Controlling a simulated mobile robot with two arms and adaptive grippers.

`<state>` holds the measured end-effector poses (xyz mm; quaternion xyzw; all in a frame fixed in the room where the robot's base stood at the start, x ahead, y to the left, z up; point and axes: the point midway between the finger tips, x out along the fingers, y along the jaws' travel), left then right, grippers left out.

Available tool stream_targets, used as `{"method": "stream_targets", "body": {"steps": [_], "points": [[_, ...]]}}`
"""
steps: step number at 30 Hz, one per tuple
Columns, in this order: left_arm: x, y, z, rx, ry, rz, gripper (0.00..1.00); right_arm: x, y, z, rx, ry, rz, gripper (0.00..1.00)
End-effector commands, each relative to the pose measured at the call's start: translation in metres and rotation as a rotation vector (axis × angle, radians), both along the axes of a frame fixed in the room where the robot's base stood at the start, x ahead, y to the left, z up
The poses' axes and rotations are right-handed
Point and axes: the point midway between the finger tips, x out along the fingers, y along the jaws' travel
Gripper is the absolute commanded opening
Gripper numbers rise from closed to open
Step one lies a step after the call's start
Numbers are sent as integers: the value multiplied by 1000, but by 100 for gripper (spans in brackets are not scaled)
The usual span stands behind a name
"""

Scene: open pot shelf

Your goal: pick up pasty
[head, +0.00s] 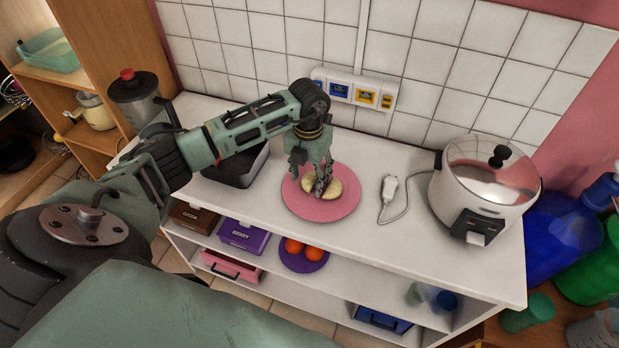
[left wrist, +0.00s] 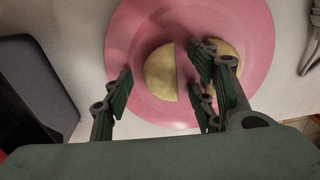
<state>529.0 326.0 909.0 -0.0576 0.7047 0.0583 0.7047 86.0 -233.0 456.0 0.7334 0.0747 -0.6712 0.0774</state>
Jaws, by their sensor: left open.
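Two pale golden pasties, each a half-round, lie on a pink plate (head: 320,210) on the white counter. In the left wrist view the left pasty (left wrist: 161,72) shows between the fingers of my left gripper (left wrist: 160,78). The other pasty (left wrist: 228,48) is partly hidden behind the right-hand fingers. In the head view my left gripper (head: 311,177) points down over the plate, open, and partly covers the pasties (head: 336,187). I cannot tell whether the fingers touch them. My right gripper is not in view.
A rice cooker (head: 484,190) stands at right on the counter. A white corded device (head: 390,187) lies right of the plate, and a dark box (head: 238,166) sits to its left. The lower shelf holds boxes and a purple plate (head: 303,262) with orange fruits.

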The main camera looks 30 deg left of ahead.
Motion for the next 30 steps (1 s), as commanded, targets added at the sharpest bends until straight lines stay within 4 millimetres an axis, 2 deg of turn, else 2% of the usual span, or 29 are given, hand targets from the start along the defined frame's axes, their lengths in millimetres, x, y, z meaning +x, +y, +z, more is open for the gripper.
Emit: {"method": "stream_targets", "body": {"steps": [3,20,30], "points": [[0,0,0,0,0,-1,52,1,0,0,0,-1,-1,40],[0,0,0,-1,0,-1,4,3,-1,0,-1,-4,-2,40],[1,0,4,-1,-1,-1,4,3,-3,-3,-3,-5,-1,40]]}}
